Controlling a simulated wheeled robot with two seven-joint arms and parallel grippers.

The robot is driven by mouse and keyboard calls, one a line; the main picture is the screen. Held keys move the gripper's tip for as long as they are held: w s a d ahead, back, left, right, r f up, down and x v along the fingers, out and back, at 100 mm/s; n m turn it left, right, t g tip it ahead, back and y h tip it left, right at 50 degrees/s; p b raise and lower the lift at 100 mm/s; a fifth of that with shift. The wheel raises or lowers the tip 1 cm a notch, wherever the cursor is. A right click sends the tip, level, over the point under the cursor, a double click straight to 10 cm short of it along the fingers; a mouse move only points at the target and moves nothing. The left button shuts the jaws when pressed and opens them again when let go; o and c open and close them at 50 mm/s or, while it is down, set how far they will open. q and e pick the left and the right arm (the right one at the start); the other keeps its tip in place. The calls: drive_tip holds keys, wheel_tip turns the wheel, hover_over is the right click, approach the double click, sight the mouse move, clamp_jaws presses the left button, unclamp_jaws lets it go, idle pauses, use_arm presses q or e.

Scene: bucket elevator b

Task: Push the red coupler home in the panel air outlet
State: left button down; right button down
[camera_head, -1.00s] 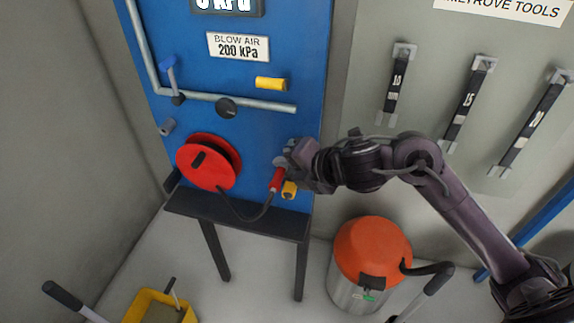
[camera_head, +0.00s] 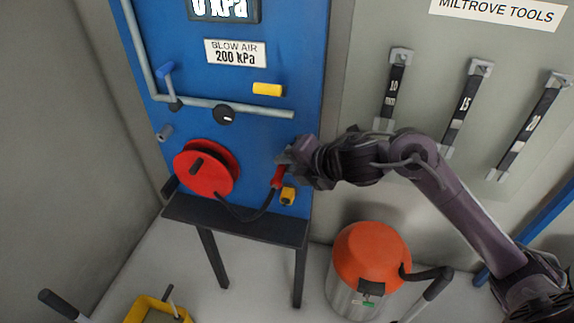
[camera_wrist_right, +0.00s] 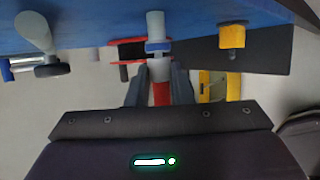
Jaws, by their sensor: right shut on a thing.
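The red coupler (camera_head: 278,177) is in my right gripper (camera_head: 288,158), in front of the blue panel's lower right. A black hose hangs from its lower end. In the right wrist view the red coupler (camera_wrist_right: 161,94) lies between the two fingers of the right gripper (camera_wrist_right: 159,82). A grey outlet stub (camera_wrist_right: 156,25) with a blue ring stands out from the panel, in line with the coupler. The gripper hides this stub in the head view. I cannot tell how deep the coupler sits on it. My left gripper is in neither view.
A red hose reel (camera_head: 205,168) is left of the gripper. A yellow fitting (camera_head: 288,196) sits just below it, above a dark shelf (camera_head: 240,223). A grey pipe (camera_head: 270,110) with valves runs above. An orange-topped drum (camera_head: 370,255) stands on the floor to the right.

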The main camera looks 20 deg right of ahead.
drive_tip(key=shift+w+d+r, duration=0.1)
drive_tip(key=shift+w+d, duration=0.05)
drive_tip(key=shift+w, duration=0.05)
drive_tip(key=c, duration=1.2)
unclamp_jaws()
drive_tip(key=shift+w, duration=0.1)
drive_tip(key=b+v, duration=0.1)
drive_tip(key=v, duration=0.6)
drive_tip(key=shift+s+d+r, duration=0.1)
drive_tip(key=shift+s+d, duration=0.05)
drive_tip(key=shift+s, duration=0.1)
